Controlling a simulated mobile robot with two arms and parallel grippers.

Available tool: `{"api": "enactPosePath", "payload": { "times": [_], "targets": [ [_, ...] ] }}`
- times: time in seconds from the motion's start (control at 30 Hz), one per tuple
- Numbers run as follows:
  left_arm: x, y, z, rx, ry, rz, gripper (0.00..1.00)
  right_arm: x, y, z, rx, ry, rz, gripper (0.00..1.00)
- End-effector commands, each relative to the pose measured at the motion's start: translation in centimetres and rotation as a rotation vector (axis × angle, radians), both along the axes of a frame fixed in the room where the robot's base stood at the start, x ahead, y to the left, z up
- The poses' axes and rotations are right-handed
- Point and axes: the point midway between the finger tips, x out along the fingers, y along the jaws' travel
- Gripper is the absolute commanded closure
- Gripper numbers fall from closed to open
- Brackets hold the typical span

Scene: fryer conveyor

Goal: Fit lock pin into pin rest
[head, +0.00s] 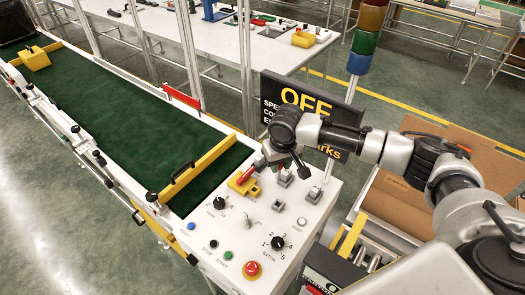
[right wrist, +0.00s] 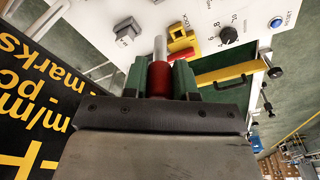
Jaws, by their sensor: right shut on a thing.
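My right gripper (head: 277,160) is over the white control panel (head: 285,215). In the right wrist view the gripper (right wrist: 160,80) is shut on the lock pin (right wrist: 159,82), with the red grip between the green finger pads. The pin's bare metal shaft points away from the gripper toward the panel. A yellow holder with a red part (right wrist: 181,38) lies just beyond the shaft; the holder also shows in the head view (head: 243,186). A small grey block (right wrist: 127,32) stands on the panel to its left. I cannot tell which is the pin rest, or whether the shaft touches anything.
Panel knobs and a red stop button (head: 252,270) stand near the gripper. A black sign (head: 300,110) rises behind it. The green conveyor (head: 130,110) runs to the left, with a yellow gate (head: 200,168) across its near end. A cardboard box (head: 440,190) is at right.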

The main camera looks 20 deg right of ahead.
Motion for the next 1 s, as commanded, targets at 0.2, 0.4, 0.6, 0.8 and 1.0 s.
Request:
{"api": "enactPosePath", "payload": {
  "times": [0.2, 0.4, 0.6, 0.8, 1.0],
  "targets": [
    [-1.7, -2.6, -0.2, -0.033, 0.024, 0.001, 0.53, 0.1, -0.1, -0.1, 0.000, -0.002, 0.000, 0.97],
    [-2.8, -3.2, 0.2, -0.039, 0.042, -0.004, 0.53, 0.0, -0.1, 0.1, 0.001, -0.001, 0.000, 0.97],
    [-2.1, -2.1, 1.0, -0.026, 0.033, -0.003, 0.53, -0.3, 0.0, -0.5, 0.000, 0.001, -0.001, 0.97],
    [-1.2, -1.6, 0.0, -0.021, 0.019, 0.000, 0.53, -0.3, 0.0, -2.7, 0.001, 0.000, 0.000, 0.97],
    [-1.2, -1.7, -0.7, -0.022, 0.019, 0.001, 0.53, -0.3, 0.0, -4.6, 0.000, 0.000, -0.001, 0.97]
  ]
}}
